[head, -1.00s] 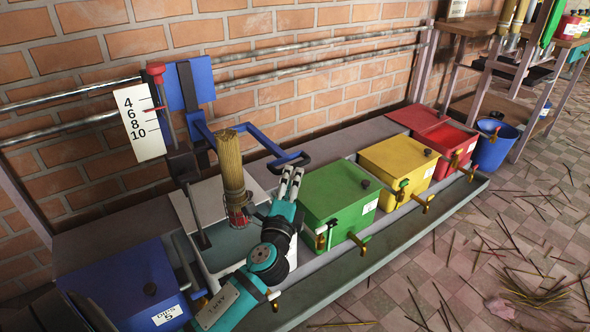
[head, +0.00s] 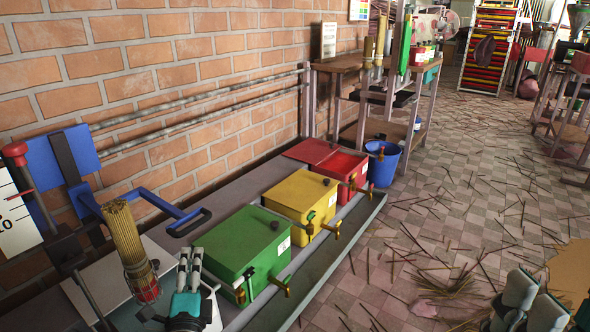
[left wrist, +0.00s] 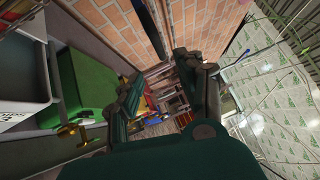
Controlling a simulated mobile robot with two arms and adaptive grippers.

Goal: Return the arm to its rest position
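My left gripper (head: 189,262) is in the lower left of the head view, between the tied bundle of sticks (head: 126,240) and the green box (head: 240,243). It is apart from the bundle. In the left wrist view its two dark fingers (left wrist: 168,92) stand apart with nothing between them, so it is open and empty. My right gripper (head: 533,300) shows at the bottom right of the head view, over the floor. Its two grey fingers are spread and hold nothing that I can see.
Yellow (head: 299,197) and red (head: 340,170) boxes with brass taps stand along the grey bench beyond the green one. A blue bucket (head: 383,163) stands past them. A blue-handled lever (head: 150,205) reaches over the bench. Loose sticks litter the floor.

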